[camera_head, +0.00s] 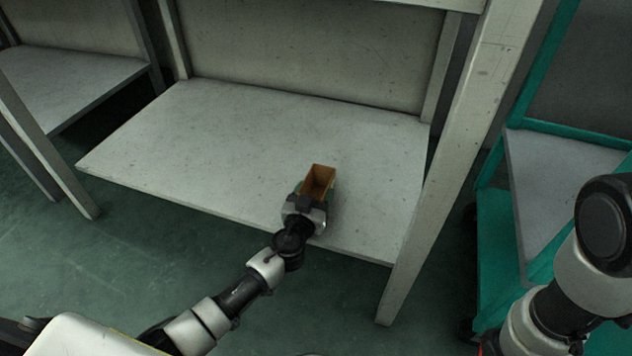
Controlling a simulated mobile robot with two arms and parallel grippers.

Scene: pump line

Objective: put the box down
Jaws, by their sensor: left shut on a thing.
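A small open-topped brown box (319,179) is at the middle of the view, over the right part of a white shelf (220,135). My left gripper (309,196) reaches in from the lower left and is shut on the near end of the box. The gripper hides the box's near side. I cannot tell whether the box's underside touches the shelf. My right arm shows at the lower right, but its gripper is out of view.
The shelf top around the box is bare. A pale post (440,170) stands to the right, and another upright (45,150) stands to the left. A green cart (497,240) is beyond the right post. Another shelf (70,85) is at the upper left.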

